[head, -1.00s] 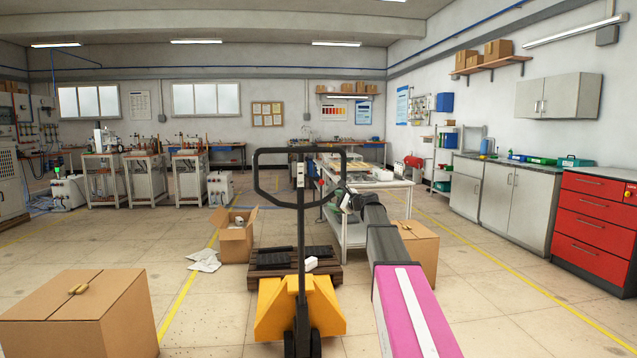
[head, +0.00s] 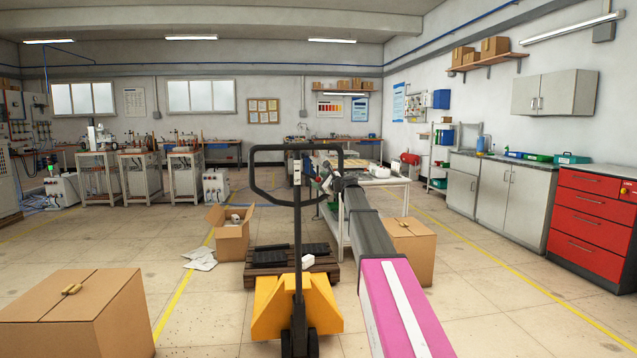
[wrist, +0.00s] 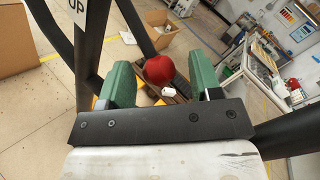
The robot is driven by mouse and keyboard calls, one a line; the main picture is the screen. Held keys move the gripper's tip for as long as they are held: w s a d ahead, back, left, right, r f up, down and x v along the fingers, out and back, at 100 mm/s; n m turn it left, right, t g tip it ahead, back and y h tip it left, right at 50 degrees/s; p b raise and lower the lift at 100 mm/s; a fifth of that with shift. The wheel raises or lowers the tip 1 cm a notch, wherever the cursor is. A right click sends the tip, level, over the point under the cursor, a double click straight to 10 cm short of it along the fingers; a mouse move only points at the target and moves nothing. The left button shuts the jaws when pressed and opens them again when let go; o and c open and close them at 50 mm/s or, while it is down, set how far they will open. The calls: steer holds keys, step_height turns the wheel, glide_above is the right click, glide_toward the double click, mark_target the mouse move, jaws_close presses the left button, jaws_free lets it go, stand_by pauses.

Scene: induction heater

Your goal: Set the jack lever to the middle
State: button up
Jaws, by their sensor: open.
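The pallet jack has a yellow body (head: 298,308) and an upright black handle with a loop grip (head: 298,225) in the head view. In the wrist view, the lever's round red knob (wrist: 159,70) sits between the two green fingers of my gripper (wrist: 158,86), which are open and apart from it on both sides. The lever's dark rod (wrist: 133,22) runs up from the knob, near a label reading UP (wrist: 77,8). In the head view my gripper (head: 328,178) is right beside the handle, inside the loop's lower right. The lever's setting cannot be told.
Cardboard boxes stand at the left front (head: 80,310), behind left (head: 231,240) and right (head: 412,248). A workbench (head: 385,182) stands behind my arm. The floor at right is clear.

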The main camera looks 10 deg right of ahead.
steer(key=shift+w+a, duration=0.3)
steer(key=shift+w, duration=0.15)
jaws_close()
steer(key=shift+d+r+n+g+h, duration=0.15)
steer(key=shift+r+n+g+h, duration=0.15)
steer(key=shift+r+n, duration=0.25)
steer(key=shift+d+r+n+g+h, duration=0.15)
steer(key=shift+r+n+g+h, duration=0.05)
steer(key=shift+r+n+g, duration=0.3)
steer(key=shift+d+r+n+g+h, duration=0.15)
steer(key=shift+r+n+g+h, duration=0.15)
steer(key=shift+r+n+h, duration=0.55)
steer(key=shift+r+y, duration=0.15)
steer(key=shift+y, duration=0.1)
jaws_free()
